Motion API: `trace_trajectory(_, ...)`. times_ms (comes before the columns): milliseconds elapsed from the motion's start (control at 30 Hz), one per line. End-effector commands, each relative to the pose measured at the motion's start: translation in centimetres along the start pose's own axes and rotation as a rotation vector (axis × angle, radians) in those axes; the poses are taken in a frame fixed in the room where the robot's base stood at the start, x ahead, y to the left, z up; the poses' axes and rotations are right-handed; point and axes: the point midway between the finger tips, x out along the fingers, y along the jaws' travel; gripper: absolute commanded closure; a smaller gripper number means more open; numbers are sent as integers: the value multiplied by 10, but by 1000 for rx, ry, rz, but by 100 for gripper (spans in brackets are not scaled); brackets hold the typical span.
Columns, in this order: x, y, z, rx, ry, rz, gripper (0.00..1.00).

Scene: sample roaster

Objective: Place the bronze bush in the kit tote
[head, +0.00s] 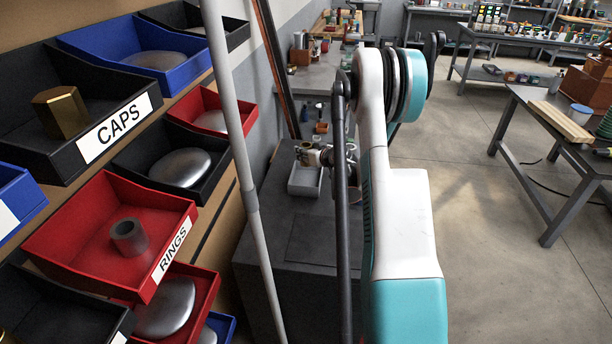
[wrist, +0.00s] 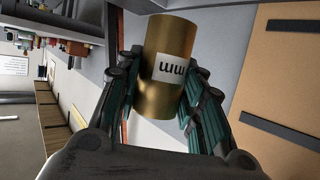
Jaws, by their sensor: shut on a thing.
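The bronze bush (wrist: 170,66) is a gold-brown cylinder with a white label. In the wrist view it is held between the two green-padded fingers of my gripper (wrist: 160,95), which is shut on it.
Sloped bins stand at the left, including a black CAPS bin (head: 60,158) with a brass hex piece and a red RINGS bin (head: 90,263) with a grey ring. A grey pole (head: 240,150) rises before the bench. Small parts lie behind the tray. Open floor (head: 480,230) lies right.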

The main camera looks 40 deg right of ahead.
Motion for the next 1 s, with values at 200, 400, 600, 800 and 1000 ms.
trace_trajectory(200,14,0,34,1,1,0,100)
trace_trajectory(400,18,0,43,0,1,0,100)
trace_trajectory(600,28,0,68,0,1,0,100)
trace_trajectory(800,33,0,79,1,1,0,100)
trace_trajectory(1000,32,0,78,0,1,0,100)
